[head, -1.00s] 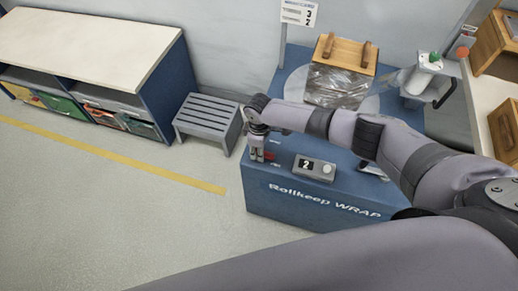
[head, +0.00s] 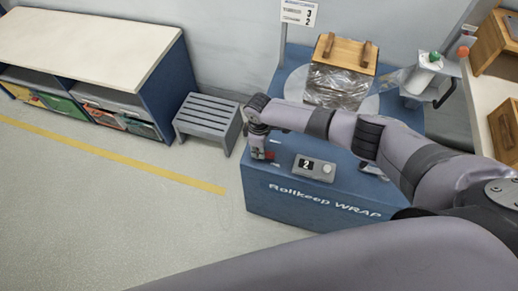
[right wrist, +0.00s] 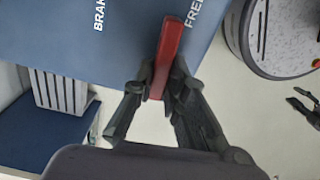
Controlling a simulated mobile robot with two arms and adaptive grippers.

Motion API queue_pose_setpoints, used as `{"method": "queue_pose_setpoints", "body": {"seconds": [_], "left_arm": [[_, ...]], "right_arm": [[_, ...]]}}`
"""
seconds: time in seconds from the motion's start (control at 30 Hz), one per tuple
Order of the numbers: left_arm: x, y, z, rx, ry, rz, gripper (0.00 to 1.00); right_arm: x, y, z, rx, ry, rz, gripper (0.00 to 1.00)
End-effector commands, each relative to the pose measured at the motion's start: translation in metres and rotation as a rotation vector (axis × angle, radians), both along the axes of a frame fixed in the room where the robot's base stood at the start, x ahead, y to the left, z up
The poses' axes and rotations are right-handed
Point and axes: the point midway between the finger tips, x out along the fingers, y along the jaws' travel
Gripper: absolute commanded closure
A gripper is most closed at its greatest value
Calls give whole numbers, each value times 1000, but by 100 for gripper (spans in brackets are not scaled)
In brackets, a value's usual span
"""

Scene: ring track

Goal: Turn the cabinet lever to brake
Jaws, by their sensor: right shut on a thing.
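The blue wrapping cabinet (head: 310,203) stands right of centre in the head view. Its red lever (right wrist: 166,55) shows in the right wrist view, pointing up and slightly tilted, beside the FREE label (right wrist: 188,48). The BRAKE label (right wrist: 99,25), partly cut off, is further left. A small red part of the lever also shows in the head view (head: 271,155). My right gripper (right wrist: 160,88) is shut on the lever's near end. In the head view, my right gripper (head: 259,153) is at the cabinet's left front top edge.
A control box (head: 314,167) reading 2 sits on the cabinet, right of the gripper. A film-wrapped crate (head: 338,86) stands behind my forearm. A grey step stool (head: 208,118) is to the left, near a shelf bench (head: 95,45). The floor at front left is clear.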

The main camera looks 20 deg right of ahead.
Motion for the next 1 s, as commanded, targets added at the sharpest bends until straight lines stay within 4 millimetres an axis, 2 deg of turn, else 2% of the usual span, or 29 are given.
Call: {"method": "queue_pose_setpoints", "body": {"seconds": [1.0], "left_arm": [[0,0,-18,0,0,0,67]], "right_arm": [[5,0,-1,2,-2,914,100]]}}
